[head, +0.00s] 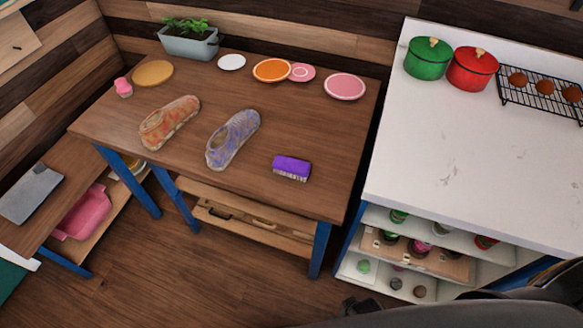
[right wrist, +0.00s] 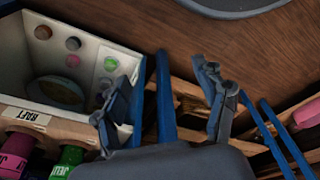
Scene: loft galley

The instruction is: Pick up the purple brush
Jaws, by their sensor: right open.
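The purple brush (head: 292,167) lies on the wooden table (head: 180,155), near its front right edge, with pale bristles facing the front. In the head view my right arm comes in at the bottom right, and part of my right gripper (head: 361,305) shows low in front of the table, well apart from the brush. In the right wrist view my right gripper (right wrist: 167,108) is open, with nothing between its fingers. The brush does not show in that view. My left gripper is in neither view.
Two shoes (head: 170,122) (head: 233,138) lie left of the brush. Several plates (head: 345,86) and a planter (head: 188,42) stand toward the back. The white counter (head: 480,150) with pots (head: 428,60) is at right, shelves below. Blue table legs (head: 320,250) stand near my right gripper.

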